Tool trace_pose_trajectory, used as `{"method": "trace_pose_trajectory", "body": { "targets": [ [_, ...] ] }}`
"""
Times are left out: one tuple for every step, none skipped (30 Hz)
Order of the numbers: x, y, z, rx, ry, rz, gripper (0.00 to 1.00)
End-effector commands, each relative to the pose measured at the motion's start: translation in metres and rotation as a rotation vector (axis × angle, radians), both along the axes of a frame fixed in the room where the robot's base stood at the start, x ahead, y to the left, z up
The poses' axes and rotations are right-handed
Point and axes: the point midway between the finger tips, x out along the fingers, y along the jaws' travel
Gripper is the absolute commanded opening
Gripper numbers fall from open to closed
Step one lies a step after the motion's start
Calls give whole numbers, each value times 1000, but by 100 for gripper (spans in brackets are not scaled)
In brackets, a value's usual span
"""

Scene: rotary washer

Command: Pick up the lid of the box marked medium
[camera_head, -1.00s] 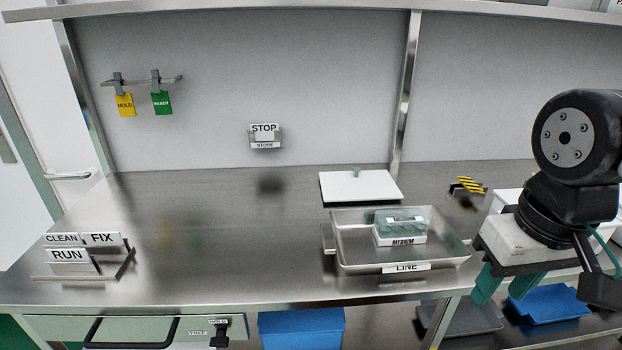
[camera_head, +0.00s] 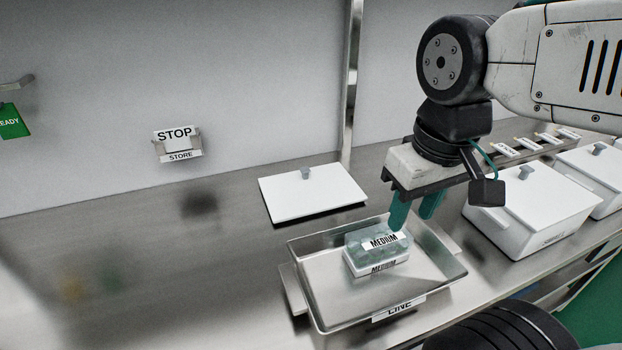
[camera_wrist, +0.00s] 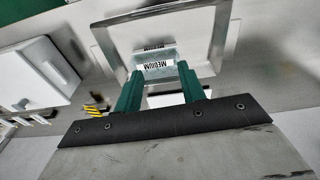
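The box marked MEDIUM (camera_head: 376,268) has a white base and a translucent greenish top part (camera_head: 362,243) that also bears a MEDIUM label. It stands in the metal tray labelled LINE (camera_head: 322,303). In the wrist view the box (camera_wrist: 154,65) appears just beyond my fingertips. My gripper (camera_head: 414,216) is open and empty, fingers pointing down, above and slightly right of the box. In the wrist view my gripper (camera_wrist: 159,70) has a clear gap between its green fingers. No contact with the box shows.
A flat white lid with a grey knob (camera_head: 310,192) lies on the counter behind the tray. White lidded bins (camera_head: 530,195) stand to the right, near my arm. A STOP card sits in a STORE holder (camera_head: 180,146) on the back wall. The counter left of the tray is clear.

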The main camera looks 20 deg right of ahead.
Motion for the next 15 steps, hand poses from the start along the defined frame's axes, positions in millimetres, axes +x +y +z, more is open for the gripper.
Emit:
{"method": "trace_pose_trajectory", "body": {
  "targets": [
    [10,-1,3,-4,7,33,40],
    [17,-1,6,-7,10,64,40],
    [30,-1,10,-12,16,116,40],
    [40,0,12,-16,22,161,40],
    [53,1,15,-20,26,213,40],
    [71,3,18,-27,31,288,40],
    [85,4,19,-32,36,345,40],
    [100,5,20,-35,41,403,40],
    [119,7,21,-42,46,483,40],
    [134,8,20,-45,49,541,40],
    [149,10,19,-49,53,600,40],
    [169,11,17,-53,59,678,40],
    [184,13,14,-57,61,736,40],
    [199,14,11,-61,65,795,40],
    [219,16,5,-64,69,872,40]
  ]
}}
